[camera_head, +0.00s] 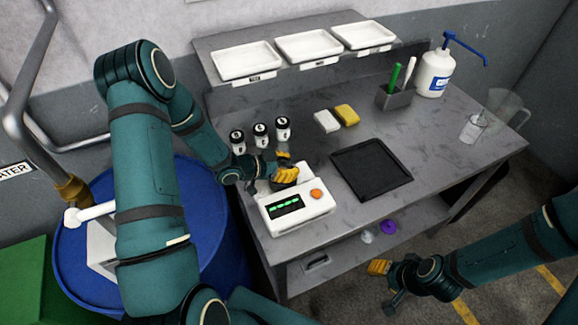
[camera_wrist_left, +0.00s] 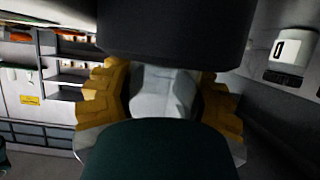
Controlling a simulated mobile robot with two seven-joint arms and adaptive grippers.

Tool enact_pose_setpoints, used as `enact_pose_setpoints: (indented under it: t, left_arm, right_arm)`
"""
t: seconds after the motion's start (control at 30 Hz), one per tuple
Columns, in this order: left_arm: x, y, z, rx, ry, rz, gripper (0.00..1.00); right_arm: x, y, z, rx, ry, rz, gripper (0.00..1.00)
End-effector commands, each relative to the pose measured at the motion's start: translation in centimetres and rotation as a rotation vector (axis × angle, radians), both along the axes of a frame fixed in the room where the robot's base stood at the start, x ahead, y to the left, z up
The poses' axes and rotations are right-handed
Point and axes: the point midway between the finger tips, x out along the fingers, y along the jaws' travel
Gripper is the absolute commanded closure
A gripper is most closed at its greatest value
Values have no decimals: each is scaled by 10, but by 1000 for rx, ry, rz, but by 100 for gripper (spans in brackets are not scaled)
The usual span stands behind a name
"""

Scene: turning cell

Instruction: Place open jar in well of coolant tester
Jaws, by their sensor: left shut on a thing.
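The coolant tester (camera_head: 297,208) is a white box with a green-lit display and an orange button, at the front left of the bench. My left gripper (camera_head: 284,168) is over its rear part, with yellow fingers beside a dark round shape there. In the left wrist view its yellow fingers (camera_wrist_left: 160,95) are shut on a pale grey, see-through-looking thing (camera_wrist_left: 163,92), apparently the jar. A dark body covers its upper part, so its mouth and its seating in the well are hidden. My right gripper (camera_head: 382,282) is low, in front of the bench; its opening is unclear.
Several small lidded jars, one being this jar (camera_head: 260,135), stand behind the tester. A black tray (camera_head: 371,169) lies to its right. A purple round thing (camera_head: 388,227) and a pale one lie on the lower shelf. A blue drum (camera_head: 75,238) stands left.

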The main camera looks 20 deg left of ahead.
Motion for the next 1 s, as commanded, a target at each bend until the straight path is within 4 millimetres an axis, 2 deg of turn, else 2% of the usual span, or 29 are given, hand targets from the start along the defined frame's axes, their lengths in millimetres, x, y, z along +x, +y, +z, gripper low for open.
enact_pose_setpoints:
  t: [0.4,0.43,0.5,0.53,0.93,1.0]
  left_arm:
    - [0,0,-6,0,-1,1,97]
    - [0,0,-5,0,0,1,49]
    - [0,0,-5,0,0,1,24]
    - [0,0,-5,0,0,1,21]
    - [0,0,1,0,-1,1,21]
    - [-6,7,3,1,-1,4,21]
  right_arm:
    - [0,0,-5,-1,0,0,53]
    - [0,0,-4,-1,0,0,53]
    - [0,0,-4,-1,0,0,53]
    - [0,0,-4,-1,0,0,53]
    - [0,0,2,0,0,0,53]
    - [0,0,1,0,0,0,53]
